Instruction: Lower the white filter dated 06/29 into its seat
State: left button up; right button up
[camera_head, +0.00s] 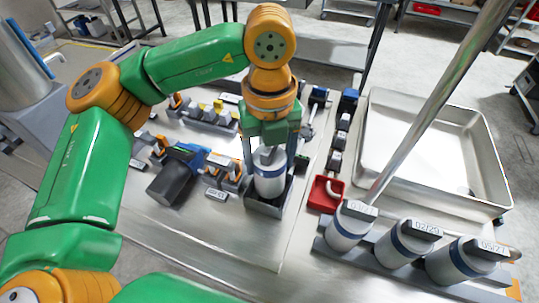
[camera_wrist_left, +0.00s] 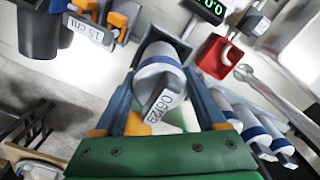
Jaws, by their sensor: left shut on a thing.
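The white filter (camera_head: 268,178) has a blue band and a date tag, which reads 06/29 in the wrist view (camera_wrist_left: 163,107). My left gripper (camera_head: 269,158) points down and is shut on it, one finger on each side. The filter is about upright, directly over a grey square seat (camera_head: 266,209). Its lower end looks to be at or just inside the seat's rim; the front wall hides the bottom, so I cannot tell how deep it is. The seat's dark edge also shows in the wrist view (camera_wrist_left: 178,47). My right gripper is not in view.
A rack (camera_head: 400,274) on the right holds three similar filters with other dates. A red container (camera_head: 326,193) stands close right of the seat. A dark cup-like unit (camera_head: 172,183) and small dispensers stand to the left. A large metal tray (camera_head: 425,150) lies beyond.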

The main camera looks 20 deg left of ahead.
pick_arm(q)
jog(key=shift+f+b, duration=0.7)
jog(key=shift+f, duration=0.15)
jog(key=o, duration=1.6)
notch_tip(320, 180, up, 7)
jog(key=shift+r, duration=0.15)
